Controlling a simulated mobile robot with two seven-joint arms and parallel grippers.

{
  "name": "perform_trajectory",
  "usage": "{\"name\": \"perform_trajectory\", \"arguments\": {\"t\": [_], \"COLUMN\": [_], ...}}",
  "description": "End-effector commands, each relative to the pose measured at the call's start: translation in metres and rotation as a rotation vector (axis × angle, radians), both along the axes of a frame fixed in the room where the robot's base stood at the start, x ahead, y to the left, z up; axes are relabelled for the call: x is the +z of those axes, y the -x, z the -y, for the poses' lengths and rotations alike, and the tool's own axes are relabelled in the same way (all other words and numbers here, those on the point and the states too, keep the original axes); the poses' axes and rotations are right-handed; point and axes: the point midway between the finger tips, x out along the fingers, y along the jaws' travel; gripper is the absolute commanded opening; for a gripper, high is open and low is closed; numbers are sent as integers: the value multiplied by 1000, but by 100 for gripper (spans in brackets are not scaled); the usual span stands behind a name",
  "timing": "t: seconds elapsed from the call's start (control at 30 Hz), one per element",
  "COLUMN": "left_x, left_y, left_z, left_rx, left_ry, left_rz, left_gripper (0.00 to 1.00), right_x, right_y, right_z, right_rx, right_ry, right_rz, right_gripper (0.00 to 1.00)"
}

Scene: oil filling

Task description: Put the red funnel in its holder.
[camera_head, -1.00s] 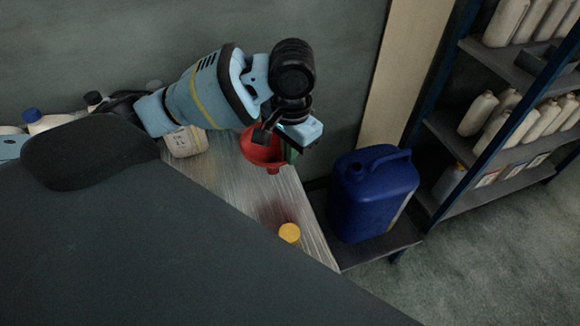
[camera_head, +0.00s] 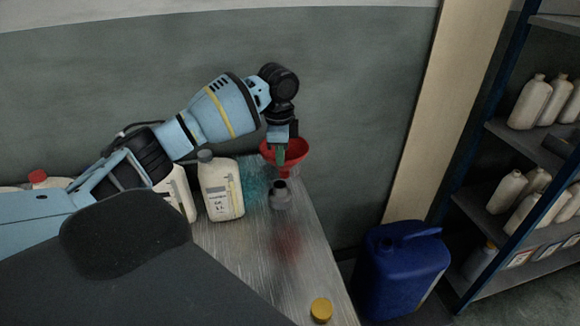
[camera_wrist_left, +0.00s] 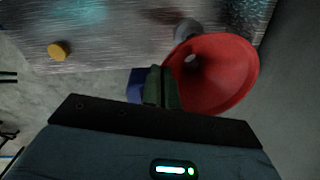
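The red funnel (camera_head: 298,152) is held above the back right of the metal table, wide mouth up. It also shows in the left wrist view (camera_wrist_left: 225,70), right of the fingers. My left gripper (camera_head: 279,152) is shut on its rim; the green fingers (camera_wrist_left: 162,88) are close together there. A small grey open-topped piece (camera_head: 280,198) stands on the table below the funnel, apart from it in the head view. I cannot tell for sure whether it is the holder. My right gripper is not in view.
White bottles (camera_head: 221,188) stand left of the grey piece. A yellow cap (camera_head: 321,310) lies near the table's front right. A blue jug (camera_head: 400,270) stands beyond the table's right edge. A shelf (camera_head: 520,260) with bottles is at right. The table's middle is clear.

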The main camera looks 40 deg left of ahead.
Motion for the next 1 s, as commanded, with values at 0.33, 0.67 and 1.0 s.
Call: {"name": "perform_trajectory", "arguments": {"t": [0.33, 0.67, 1.0], "left_x": [0, -5, -31], "left_y": [-3, -3, -3], "left_z": [-31, -32, -32], "left_rx": [-115, -121, -120], "left_ry": [0, -1, 0], "left_rz": [1, -2, -6], "left_gripper": [0, 0, 0], "right_x": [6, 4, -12], "right_y": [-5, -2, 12], "right_z": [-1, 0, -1], "right_rx": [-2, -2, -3], "right_ry": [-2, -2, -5], "right_rz": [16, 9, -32], "right_gripper": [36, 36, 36]}}
